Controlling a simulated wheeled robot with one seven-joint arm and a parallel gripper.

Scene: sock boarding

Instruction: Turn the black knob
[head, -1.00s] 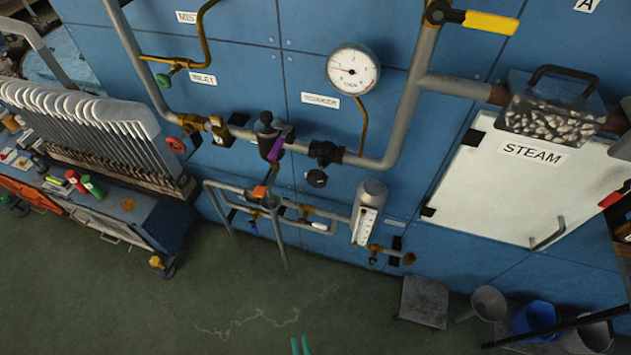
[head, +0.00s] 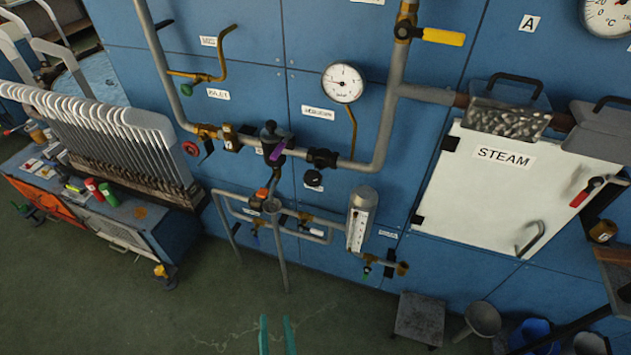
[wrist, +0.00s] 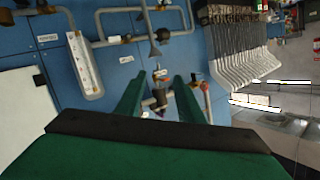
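A round black knob (head: 313,178) hangs below a black valve body (head: 322,158) on the horizontal grey pipe, under the pressure gauge. Another black part, a dark cap (head: 269,129), tops a fitting with a purple lever to its left. My gripper (head: 277,321) shows as two teal fingers at the bottom edge of the head view, apart from the knob and lower in the picture. In the wrist view my gripper (wrist: 159,78) has its green fingers spread, with nothing held between them. I cannot tell for sure which dark fitting in the wrist view is the knob.
The pressure gauge (head: 343,82) sits above the pipe. A glass flow meter (head: 361,218) and lower pipes (head: 279,245) stand out from the blue wall. A rack of white boards (head: 115,140) is at left, the STEAM door (head: 515,185) at right. Green floor (head: 170,320) in front is clear.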

